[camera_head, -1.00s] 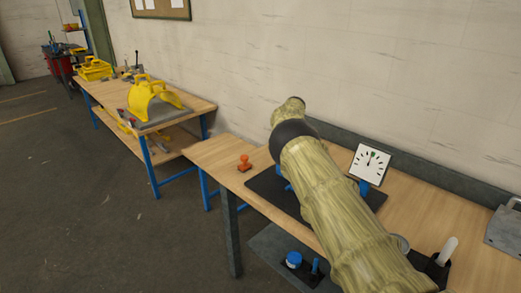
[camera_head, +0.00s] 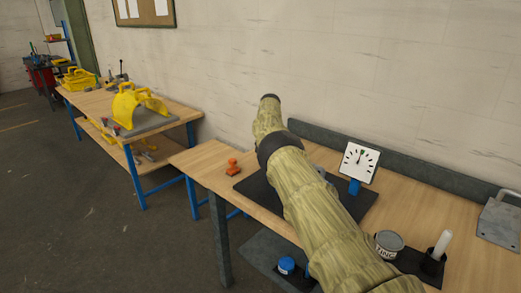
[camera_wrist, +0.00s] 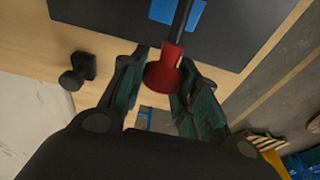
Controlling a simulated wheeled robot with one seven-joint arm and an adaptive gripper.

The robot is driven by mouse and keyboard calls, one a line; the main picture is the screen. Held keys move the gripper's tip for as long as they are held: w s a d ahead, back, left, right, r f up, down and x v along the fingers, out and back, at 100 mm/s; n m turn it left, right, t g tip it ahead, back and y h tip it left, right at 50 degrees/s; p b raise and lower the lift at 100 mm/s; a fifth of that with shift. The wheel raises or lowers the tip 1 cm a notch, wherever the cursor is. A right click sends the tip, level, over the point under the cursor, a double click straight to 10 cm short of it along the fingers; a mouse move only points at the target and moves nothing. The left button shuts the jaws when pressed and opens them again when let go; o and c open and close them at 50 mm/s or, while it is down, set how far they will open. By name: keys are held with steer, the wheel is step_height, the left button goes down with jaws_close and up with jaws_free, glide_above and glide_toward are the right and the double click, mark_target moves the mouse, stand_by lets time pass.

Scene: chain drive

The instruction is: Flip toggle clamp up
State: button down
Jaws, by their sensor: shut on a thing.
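The toggle clamp's red handle grip (camera_wrist: 163,75) on a dark rod sits between the fingers of my gripper (camera_wrist: 160,88) in the wrist view. My gripper is shut on this grip, its green-padded fingers on either side. The rod runs up over a dark mat (camera_wrist: 110,18) with blue parts (camera_wrist: 176,12). The rest of the clamp is out of frame or unclear. In the head view my arm hides the clamp and my gripper; the dark mat (camera_head: 345,203) shows beside my arm.
A dial gauge (camera_head: 359,161) on a blue stand is at the mat's back right. An orange-red knobbed piece (camera_head: 232,166) stands left of the mat. A grey can (camera_head: 388,243) and a white cylinder in a black holder (camera_head: 436,256) are at right. Bare wood shows at the bench's left end.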

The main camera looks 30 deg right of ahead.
steer(key=shift+w+r, duration=0.1)
steer(key=shift+r, duration=0.15)
steer(key=c, duration=1.3)
jaws_free()
steer(key=shift+o, duration=1.3)
steer(key=shift+w+f, duration=0.1)
steer(key=shift+f, duration=0.05)
steer(key=shift+d+f, duration=0.1)
steer(key=shift+f, duration=0.05)
step_height(320, 180, up, 12)
steer(key=s, duration=0.2)
steer(key=shift+d, duration=0.35)
steer(key=shift+w+f, duration=0.1)
steer(key=shift+f, duration=0.05)
